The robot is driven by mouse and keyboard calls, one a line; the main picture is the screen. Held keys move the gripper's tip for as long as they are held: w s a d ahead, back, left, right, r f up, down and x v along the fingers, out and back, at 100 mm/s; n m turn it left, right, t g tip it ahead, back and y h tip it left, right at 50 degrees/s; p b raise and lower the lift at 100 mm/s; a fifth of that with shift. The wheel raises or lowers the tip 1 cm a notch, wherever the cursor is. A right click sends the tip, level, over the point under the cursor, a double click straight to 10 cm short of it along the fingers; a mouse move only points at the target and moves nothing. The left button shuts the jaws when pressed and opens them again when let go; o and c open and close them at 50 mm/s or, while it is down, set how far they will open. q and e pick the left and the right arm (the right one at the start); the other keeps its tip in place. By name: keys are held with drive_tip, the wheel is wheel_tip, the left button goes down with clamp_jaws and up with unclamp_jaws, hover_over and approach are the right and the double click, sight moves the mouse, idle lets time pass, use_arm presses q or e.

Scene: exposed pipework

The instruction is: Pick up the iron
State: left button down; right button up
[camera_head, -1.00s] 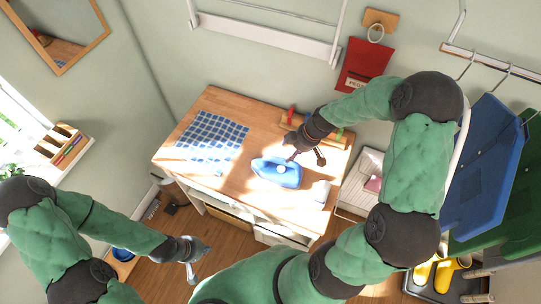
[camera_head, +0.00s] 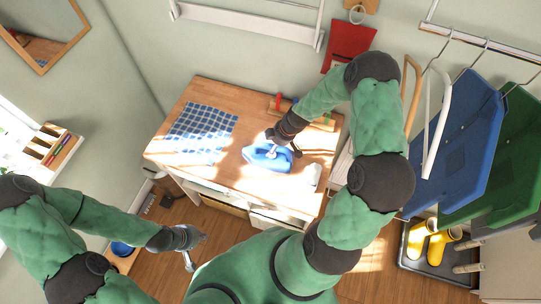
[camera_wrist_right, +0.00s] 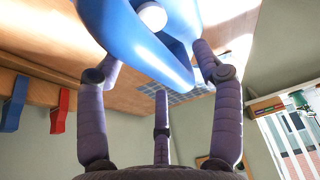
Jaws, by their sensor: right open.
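The blue iron (camera_head: 262,160) rests on the wooden tabletop (camera_head: 222,98), right of the middle. It also shows large at the top of the right wrist view (camera_wrist_right: 140,45), with a pale round knob or dial on it. My right gripper (camera_head: 284,150) is at the iron's upper side in the head view. In the wrist view its fingers (camera_wrist_right: 150,68) are spread on either side of the iron's blue body, open. Whether any finger touches it is unclear. My left gripper (camera_head: 196,252) is low at the left, away from the table, fingers apart and empty.
A blue checked cloth (camera_head: 203,128) lies left of the iron. A wooden rack with a red piece (camera_head: 279,101) stands at the table's back edge. A pale object (camera_head: 312,175) sits right of the iron. Blue and green garments (camera_head: 463,125) hang at the right.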

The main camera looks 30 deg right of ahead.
drive_tip(key=shift+w+a+f, duration=0.15)
drive_tip(key=shift+f, duration=0.35)
drive_tip(key=shift+f+b, duration=0.25)
drive_tip(key=shift+b, duration=0.35)
idle(0.5)
clamp_jaws()
